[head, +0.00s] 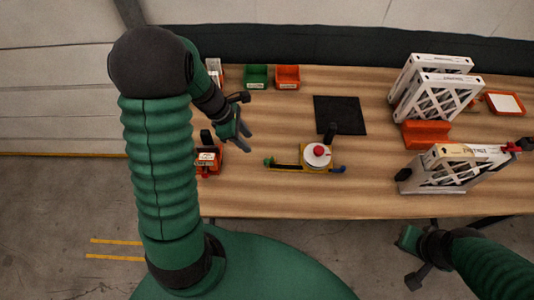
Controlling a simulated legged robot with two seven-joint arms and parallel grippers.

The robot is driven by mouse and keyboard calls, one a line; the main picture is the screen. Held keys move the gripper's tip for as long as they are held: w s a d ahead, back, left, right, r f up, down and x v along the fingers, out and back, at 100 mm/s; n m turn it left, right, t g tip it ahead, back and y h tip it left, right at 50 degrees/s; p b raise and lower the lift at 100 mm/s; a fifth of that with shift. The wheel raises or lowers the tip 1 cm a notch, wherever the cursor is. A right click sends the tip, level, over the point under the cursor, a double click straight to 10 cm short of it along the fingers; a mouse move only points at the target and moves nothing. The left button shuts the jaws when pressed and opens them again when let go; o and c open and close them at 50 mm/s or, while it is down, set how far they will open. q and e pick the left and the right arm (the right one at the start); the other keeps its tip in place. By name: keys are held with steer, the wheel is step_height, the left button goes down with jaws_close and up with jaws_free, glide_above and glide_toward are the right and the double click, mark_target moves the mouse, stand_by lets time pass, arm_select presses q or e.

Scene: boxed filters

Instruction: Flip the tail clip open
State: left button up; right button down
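A white boxed filter (456,164) with lattice sides stands at the right front of the table. A red part (512,147) is at its right end and a black part (403,175) at its left end. I cannot tell which small part is the tail clip or whether it is open. My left gripper (244,138) is open and empty over the left of the table, far from this filter. My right gripper (408,257) is in front of the table's front edge, below the filter in the picture. Its fingers look apart, with nothing between them.
A yellow-based fixture (290,168) with a white disc and red knob (319,151) stands mid-table. More filters (446,98) stand behind an orange block (426,133). A black mat (340,115), green bin (256,77) and orange bin (288,77) lie farther back. The front middle is clear.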

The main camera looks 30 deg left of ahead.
mark_target(265, 160)
arm_select(q)
steer(key=x, duration=1.2)
steer(key=shift+w+f, duration=0.3)
steer(key=shift+w, duration=0.05)
steer(key=shift+f, duration=0.4)
steer(key=shift+d, duration=0.2)
steer(key=shift+c, duration=0.6)
steer(key=shift+d, duration=0.1)
steer(key=shift+c, duration=1.3)
steer(key=c, duration=0.5)
jaws_close()
